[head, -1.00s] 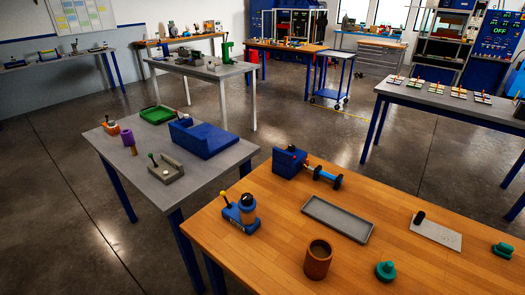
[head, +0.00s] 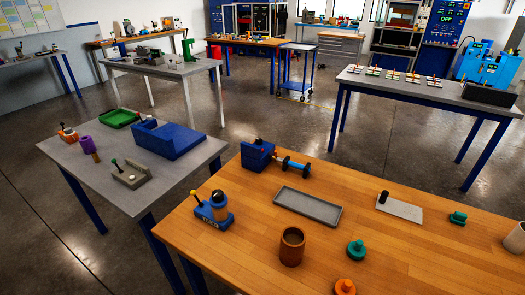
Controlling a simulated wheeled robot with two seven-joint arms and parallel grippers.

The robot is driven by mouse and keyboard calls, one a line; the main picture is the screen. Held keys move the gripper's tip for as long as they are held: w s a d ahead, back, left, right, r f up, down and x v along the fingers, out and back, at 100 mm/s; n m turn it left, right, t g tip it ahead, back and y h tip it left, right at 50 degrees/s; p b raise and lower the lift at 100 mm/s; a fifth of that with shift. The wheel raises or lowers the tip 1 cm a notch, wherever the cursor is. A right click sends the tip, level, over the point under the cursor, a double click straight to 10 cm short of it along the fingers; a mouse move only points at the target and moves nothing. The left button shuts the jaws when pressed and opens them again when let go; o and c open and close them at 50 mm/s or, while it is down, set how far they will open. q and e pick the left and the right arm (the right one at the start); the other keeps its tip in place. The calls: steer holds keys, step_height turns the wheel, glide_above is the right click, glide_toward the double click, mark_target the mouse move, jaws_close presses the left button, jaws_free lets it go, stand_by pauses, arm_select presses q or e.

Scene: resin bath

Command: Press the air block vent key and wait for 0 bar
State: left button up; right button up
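Neither of my grippers is in view. No part labelled as the air block or its vent key can be read at this size. A blue block (head: 256,157) with a small dark and red part on top stands at the back left of the wooden table. A blue bar with black ends (head: 293,167) lies beside it. A small blue device (head: 212,211) with a yellow-tipped lever, a dark-topped cylinder and a small unreadable front label stands at the table's left. No pressure reading can be made out.
The wooden table (head: 400,258) also holds a grey tray (head: 307,206), a brown cup (head: 292,247), green knobs and an orange knob (head: 345,286). A grey table (head: 120,200) adjoins at left. Blue machines (head: 480,62) stand at back right. Open floor (head: 270,125) lies beyond.

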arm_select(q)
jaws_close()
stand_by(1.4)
